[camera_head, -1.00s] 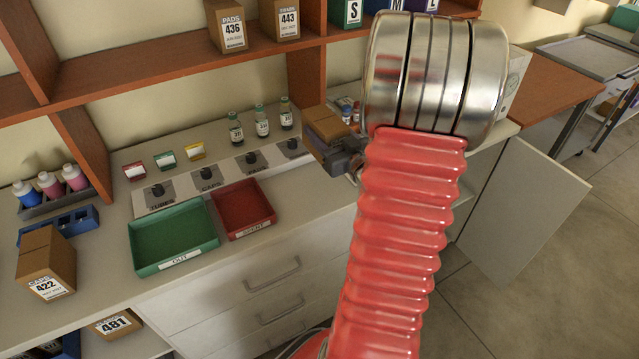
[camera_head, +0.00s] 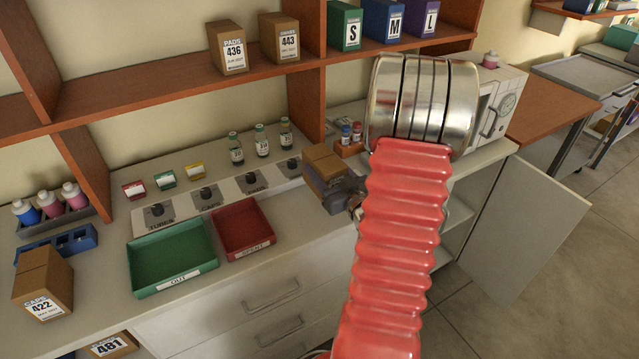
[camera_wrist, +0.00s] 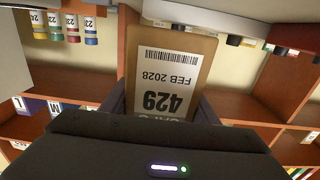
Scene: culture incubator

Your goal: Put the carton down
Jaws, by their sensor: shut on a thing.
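A brown carton (camera_head: 326,170) is held in my gripper (camera_head: 343,188), above or at the counter just right of the row of black-knobbed stations. In the wrist view the carton (camera_wrist: 172,75) fills the middle, its white label reading 429 and FEB 2028 upside down. The gripper's dark body (camera_wrist: 165,140) covers its near end. The gripper is shut on the carton. In the head view I cannot tell whether the carton's underside touches the counter (camera_head: 300,215). My arm hides the counter behind and to the right of it.
A green tray (camera_head: 208,284) and a red tray (camera_head: 268,250) lie to the left. Vials (camera_head: 262,139) stand behind. Carton 422 (camera_head: 68,285) is at far left. Cartons 436 (camera_head: 214,47) and 443 (camera_head: 264,38) stand on the shelf above. A small orange rack (camera_head: 350,149) is behind the held carton.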

